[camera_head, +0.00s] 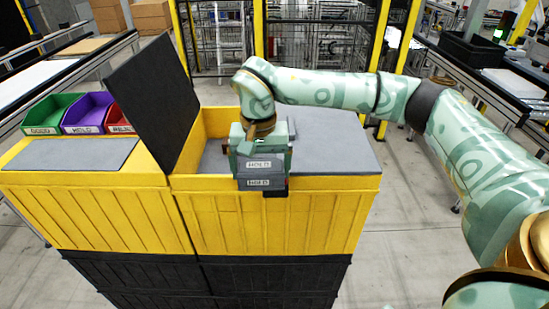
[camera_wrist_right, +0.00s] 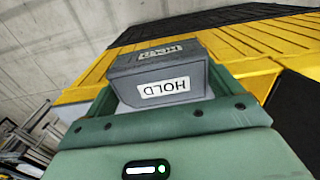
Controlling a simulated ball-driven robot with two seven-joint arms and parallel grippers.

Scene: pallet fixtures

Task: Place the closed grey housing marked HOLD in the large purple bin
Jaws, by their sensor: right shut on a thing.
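My right gripper (camera_head: 261,150) is shut on a grey housing (camera_head: 262,184) and holds it at the front edge of the yellow crates. In the right wrist view the grey housing (camera_wrist_right: 160,76) sits between the green fingers, and a white HOLD label faces the camera. A second label shows on its other face. The housing looks closed. The purple bin (camera_head: 88,114), with a white label on its front, stands at the left between a green bin and a red bin. I see nothing in the purple bin. My left gripper is out of view.
The yellow crates (camera_head: 120,215) stand on black ones. A dark lid (camera_head: 152,98) stands up, tilted, between the housing and the bins. Grey panels (camera_head: 75,153) cover the crate tops beside an open yellow compartment (camera_head: 217,122). The floor at right is clear.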

